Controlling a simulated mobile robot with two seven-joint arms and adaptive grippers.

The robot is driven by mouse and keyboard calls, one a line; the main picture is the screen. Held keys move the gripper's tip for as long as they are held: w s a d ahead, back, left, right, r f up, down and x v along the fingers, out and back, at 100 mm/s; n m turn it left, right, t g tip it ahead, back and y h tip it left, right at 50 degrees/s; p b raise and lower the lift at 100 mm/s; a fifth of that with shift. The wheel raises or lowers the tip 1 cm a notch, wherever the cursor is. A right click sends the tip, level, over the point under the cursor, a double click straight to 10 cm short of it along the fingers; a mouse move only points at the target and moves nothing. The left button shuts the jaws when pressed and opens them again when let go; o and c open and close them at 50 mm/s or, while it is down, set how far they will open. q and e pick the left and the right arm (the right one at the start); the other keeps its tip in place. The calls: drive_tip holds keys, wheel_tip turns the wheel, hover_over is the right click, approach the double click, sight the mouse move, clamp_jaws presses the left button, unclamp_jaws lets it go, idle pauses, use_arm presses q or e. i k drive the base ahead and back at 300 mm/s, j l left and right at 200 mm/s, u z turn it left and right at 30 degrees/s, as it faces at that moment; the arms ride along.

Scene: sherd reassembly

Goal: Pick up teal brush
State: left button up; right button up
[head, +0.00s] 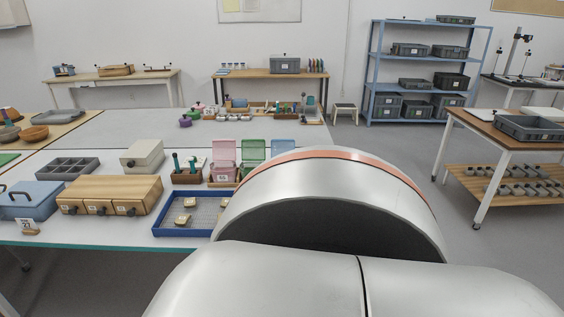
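Two upright teal handles stand in a small brown wooden holder (187,179) on the near white table; one teal handle (176,161) is at its left, and another teal piece (192,164) is close beside it. They are small, and I cannot tell which is the teal brush; their lower ends are hidden in the holder. Neither of my grippers is in view. A large silver link of my own arm fills the lower right and hides part of the table.
A blue tray (158,233) with sherds lies in front of the holder. Wooden drawers (110,195) stand to the left, a pale box (143,156) behind. Pink (224,151) and green (253,151) clear panels stand to the right. The table's far part (110,125) has clear room.

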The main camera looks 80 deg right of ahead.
sight(174, 155)
drive_tip(key=z, duration=2.75)
